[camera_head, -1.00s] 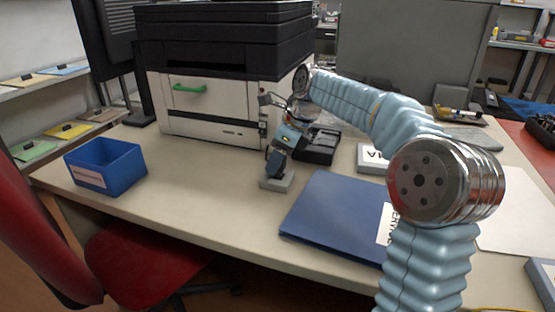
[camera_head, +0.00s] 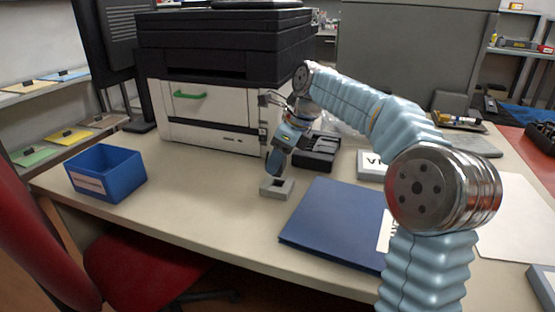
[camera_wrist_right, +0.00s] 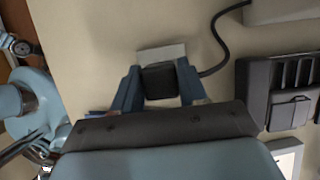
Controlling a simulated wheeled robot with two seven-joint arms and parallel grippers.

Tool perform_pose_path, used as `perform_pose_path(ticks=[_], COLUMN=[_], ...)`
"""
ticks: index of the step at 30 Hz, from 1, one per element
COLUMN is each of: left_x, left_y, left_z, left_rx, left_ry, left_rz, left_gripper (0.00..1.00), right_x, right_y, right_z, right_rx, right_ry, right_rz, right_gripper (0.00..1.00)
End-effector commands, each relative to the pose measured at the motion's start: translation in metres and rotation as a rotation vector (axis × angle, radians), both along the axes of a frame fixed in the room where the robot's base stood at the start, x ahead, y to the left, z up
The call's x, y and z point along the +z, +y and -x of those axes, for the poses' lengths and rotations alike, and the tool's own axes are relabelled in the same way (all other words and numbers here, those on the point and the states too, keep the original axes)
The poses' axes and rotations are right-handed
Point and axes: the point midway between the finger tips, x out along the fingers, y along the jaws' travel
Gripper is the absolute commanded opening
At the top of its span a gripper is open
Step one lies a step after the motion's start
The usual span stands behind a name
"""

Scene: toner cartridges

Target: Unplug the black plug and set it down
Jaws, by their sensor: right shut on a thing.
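My right gripper (camera_head: 274,168) is shut on the black plug (camera_wrist_right: 159,82), which sits between its two blue fingers in the right wrist view. A black cord runs from the plug to the upper right there. In the head view the fingers hide the plug. A small grey socket block (camera_head: 278,193) stands on the table just below the fingertips, with a dark opening showing in its top. The block also shows behind the plug in the wrist view (camera_wrist_right: 160,53). The plug appears to be just above the block. My left gripper is not in view.
A blue folder (camera_head: 335,225) lies right of the block, and a black tray (camera_head: 316,152) is behind it. A printer (camera_head: 215,115) stands at the back. A blue bin (camera_head: 122,180) is at the left. The table (camera_head: 205,190) between bin and block is clear.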

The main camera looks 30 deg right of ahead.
Motion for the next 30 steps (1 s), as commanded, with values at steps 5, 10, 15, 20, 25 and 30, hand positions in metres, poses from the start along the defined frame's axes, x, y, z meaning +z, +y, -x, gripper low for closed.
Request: perform_pose_path(ticks=[5, 10, 15, 20, 25, 30], left_x=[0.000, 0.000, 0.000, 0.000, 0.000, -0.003], left_y=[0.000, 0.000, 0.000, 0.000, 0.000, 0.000], left_z=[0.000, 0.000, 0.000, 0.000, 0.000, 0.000], left_rx=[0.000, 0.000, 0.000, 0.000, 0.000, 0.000], left_ry=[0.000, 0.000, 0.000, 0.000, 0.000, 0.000], left_rz=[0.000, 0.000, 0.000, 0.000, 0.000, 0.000], left_gripper=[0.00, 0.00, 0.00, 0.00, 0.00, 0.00], right_x=[0.012, 0.024, 0.034, 0.038, 0.038, 0.040], right_y=[0.000, 0.000, 0.000, 0.000, 0.000, 0.002], right_z=[-0.001, 0.000, 0.000, 0.000, 0.000, 0.005], right_rx=[0.001, 0.001, 0.001, 0.000, 0.000, 0.001], right_ry=[-0.002, -0.002, -0.002, -0.001, -0.001, -0.002], right_rz=[0.000, 0.000, 0.000, 0.000, 0.001, -0.002], right_gripper=[0.15, 0.15, 0.15, 0.15, 0.15, 0.15])
